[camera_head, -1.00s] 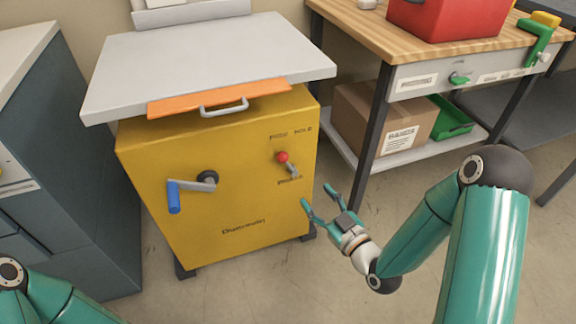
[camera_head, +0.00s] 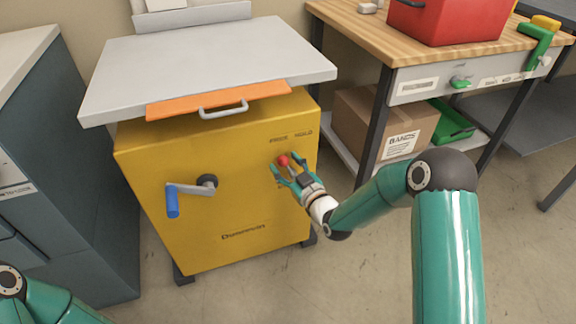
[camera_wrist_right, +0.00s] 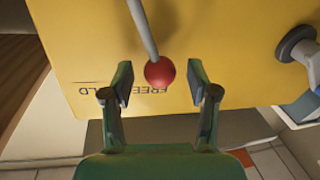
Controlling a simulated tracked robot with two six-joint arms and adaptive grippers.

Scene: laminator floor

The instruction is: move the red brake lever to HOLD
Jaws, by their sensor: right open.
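The red brake lever's round knob (camera_head: 284,160) is on the upper right of the yellow cabinet's front (camera_head: 230,225), below the printed FREE and HOLD labels. In the right wrist view the red knob (camera_wrist_right: 160,72) is on a grey rod, close to the FREE label, with HOLD off to the left. My right gripper (camera_head: 286,165) is open, its fingers on either side of the knob. The wrist view shows gaps between knob and both fingers. Of my left arm only a part shows at the bottom left; its gripper is out of view.
A crank with a blue handle (camera_head: 173,201) sticks out left of the lever. An orange bar (camera_head: 218,100) with a grey handle runs along the cabinet top. A wooden workbench (camera_head: 365,30) with a red box (camera_head: 450,22) stands to the right. Open floor lies in front.

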